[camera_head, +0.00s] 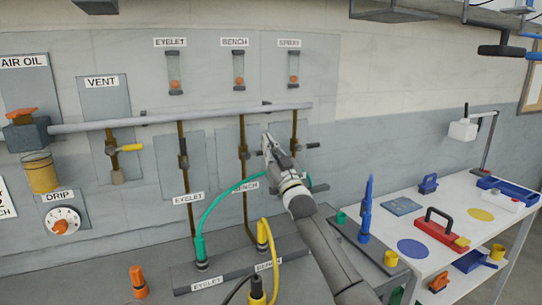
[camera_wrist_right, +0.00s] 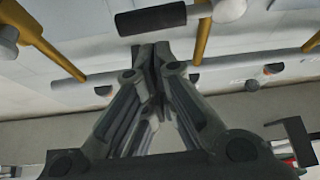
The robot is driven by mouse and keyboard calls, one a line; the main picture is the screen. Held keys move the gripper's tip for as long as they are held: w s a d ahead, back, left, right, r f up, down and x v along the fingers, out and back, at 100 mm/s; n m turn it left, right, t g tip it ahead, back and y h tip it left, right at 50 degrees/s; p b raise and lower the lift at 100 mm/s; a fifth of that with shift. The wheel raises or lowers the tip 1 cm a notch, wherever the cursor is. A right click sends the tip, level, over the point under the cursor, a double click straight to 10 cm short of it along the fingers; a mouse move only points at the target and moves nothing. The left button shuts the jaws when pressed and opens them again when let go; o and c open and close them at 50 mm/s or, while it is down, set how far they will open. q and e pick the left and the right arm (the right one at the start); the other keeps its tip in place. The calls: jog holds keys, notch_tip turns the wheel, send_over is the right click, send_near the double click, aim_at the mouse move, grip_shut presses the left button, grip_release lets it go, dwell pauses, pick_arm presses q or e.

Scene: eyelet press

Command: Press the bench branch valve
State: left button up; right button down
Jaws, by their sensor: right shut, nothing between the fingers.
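The bench branch valve (camera_head: 243,152) sits on the middle brown drop pipe below the BENCH sight glass (camera_head: 238,70). My right gripper (camera_head: 267,139) is just right of it, in front of the wall, with its fingers shut and empty. In the right wrist view a black cylindrical handle (camera_wrist_right: 150,18) lies just beyond the shut fingertips (camera_wrist_right: 151,50). It joins a grey valve body (camera_wrist_right: 228,8) on a brown pipe, which looks like the bench valve. Whether the fingers touch the handle I cannot tell. My left gripper is not in view.
Eyelet valve (camera_head: 183,153) and a third valve (camera_head: 294,147) flank it under the grey header pipe (camera_head: 210,115). A vent valve with yellow handle (camera_head: 131,148) is further left. Green (camera_head: 225,192) and yellow (camera_head: 273,245) hoses rise below. A white table (camera_head: 450,285) with tools stands right.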

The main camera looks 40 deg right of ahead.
jog(key=s+a+f+b, duration=0.2)
jog(key=s, duration=0.7)
jog(key=shift+f, duration=0.35)
